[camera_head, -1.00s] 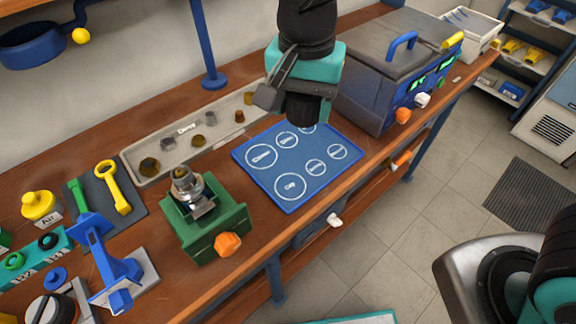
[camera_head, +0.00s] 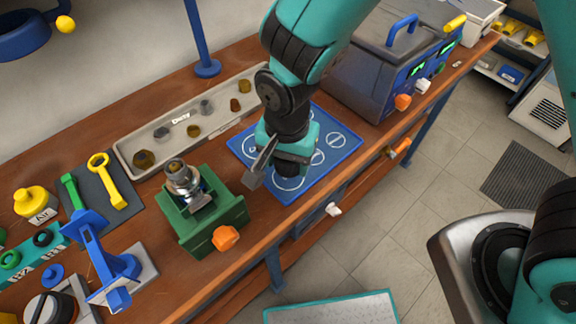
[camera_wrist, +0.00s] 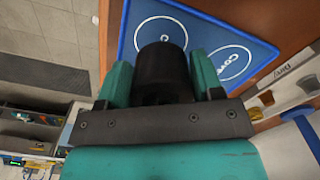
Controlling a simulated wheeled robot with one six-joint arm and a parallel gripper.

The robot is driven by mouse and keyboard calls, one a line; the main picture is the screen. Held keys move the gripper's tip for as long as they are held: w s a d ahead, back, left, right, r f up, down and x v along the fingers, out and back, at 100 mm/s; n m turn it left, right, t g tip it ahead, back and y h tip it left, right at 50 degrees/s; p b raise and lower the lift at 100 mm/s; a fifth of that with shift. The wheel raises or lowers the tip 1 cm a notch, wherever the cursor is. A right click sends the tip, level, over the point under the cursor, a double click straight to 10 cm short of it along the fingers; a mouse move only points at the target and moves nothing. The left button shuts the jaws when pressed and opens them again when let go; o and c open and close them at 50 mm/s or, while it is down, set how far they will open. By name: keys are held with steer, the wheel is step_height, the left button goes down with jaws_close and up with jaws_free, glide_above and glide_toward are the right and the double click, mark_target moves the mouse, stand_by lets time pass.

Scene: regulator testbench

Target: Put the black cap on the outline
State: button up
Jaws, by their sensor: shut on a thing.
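The black cap (camera_wrist: 162,66) is a dark cylinder held between the teal fingers of my gripper (camera_wrist: 163,78) in the wrist view. The blue mat (camera_head: 339,151) with white circular outlines lies on the bench. In the head view my gripper (camera_head: 287,168) is over the mat's near-left part, by the large near outline (camera_head: 290,183), and the cap (camera_head: 288,170) shows dark below it. In the wrist view the cap is in front of one outline (camera_wrist: 160,22) and covers part of it. I cannot tell whether the cap touches the mat.
A green vise (camera_head: 201,222) holding a metal part stands left of the mat. A grey tray (camera_head: 137,172) with several small parts lies behind, and a grey-blue box (camera_head: 360,70) stands behind right. The bench's front edge is close to the mat.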

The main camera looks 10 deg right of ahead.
mark_target(287, 179)
steer(key=shift+f, duration=1.7)
steer(key=shift+f, duration=0.15)
steer(key=o, duration=0.9)
steer(key=shift+o, duration=0.2)
step_height(287, 179, up, 12)
steer(key=shift+r+b, duration=0.25)
steer(key=shift+b, duration=0.3)
steer(key=s+d+r+n+y, duration=0.4)
steer(key=s+d+r+n, duration=0.5)
steer(key=d+r+n, duration=0.1)
steer(key=shift+s+d+r+n, duration=0.15)
steer(key=shift+s+r+n, duration=0.35)
steer(key=shift+n, duration=0.7)
